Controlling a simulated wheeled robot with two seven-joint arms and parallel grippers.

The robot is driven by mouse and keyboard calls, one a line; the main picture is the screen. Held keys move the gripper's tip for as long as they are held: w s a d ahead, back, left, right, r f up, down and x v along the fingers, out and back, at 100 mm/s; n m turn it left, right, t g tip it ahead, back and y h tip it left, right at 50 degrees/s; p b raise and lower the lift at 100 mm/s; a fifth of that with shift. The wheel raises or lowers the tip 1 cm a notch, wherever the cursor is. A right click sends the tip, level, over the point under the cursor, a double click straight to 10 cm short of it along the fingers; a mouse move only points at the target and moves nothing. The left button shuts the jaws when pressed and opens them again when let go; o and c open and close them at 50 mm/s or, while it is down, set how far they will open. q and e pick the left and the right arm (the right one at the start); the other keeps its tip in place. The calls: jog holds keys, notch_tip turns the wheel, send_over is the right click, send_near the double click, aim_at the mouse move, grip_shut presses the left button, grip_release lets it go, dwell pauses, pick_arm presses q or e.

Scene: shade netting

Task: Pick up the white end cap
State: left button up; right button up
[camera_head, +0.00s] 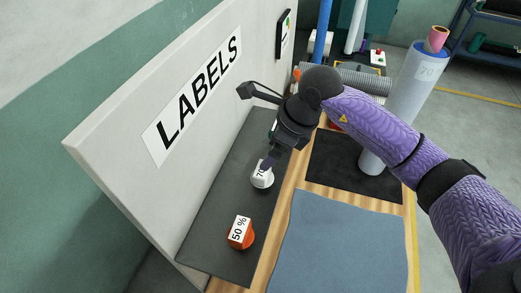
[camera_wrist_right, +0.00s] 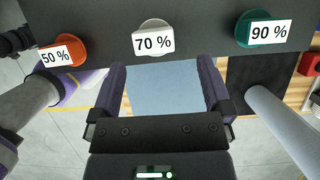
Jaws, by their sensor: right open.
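The white end cap (camera_head: 262,177), labelled 70 %, stands on the dark grey shelf under the LABELS sign. It also shows in the right wrist view (camera_wrist_right: 153,38), between an orange cap and a green cap. My right gripper (camera_head: 268,164) comes in from the right, directly at the white cap, partly covering it in the head view. In the right wrist view its purple fingers (camera_wrist_right: 160,72) are spread apart, with the white cap beyond the gap and nothing held. Whether a finger touches the cap cannot be told. My left gripper is not clearly seen.
The orange 50 % cap (camera_head: 241,233) stands nearer on the shelf (camera_head: 215,245). The green 90 % cap (camera_wrist_right: 262,30) is on the other side. The upright LABELS panel (camera_head: 190,95) backs the shelf. A blue-grey mat (camera_head: 340,245) lies on the wooden table beside it.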

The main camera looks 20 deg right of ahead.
aim_at(260, 174)
jog(key=x, duration=0.6)
jog(key=s+x, duration=0.1)
jog(key=x, duration=0.2)
jog(key=shift+f, duration=0.35)
jog(key=c, duration=1.1)
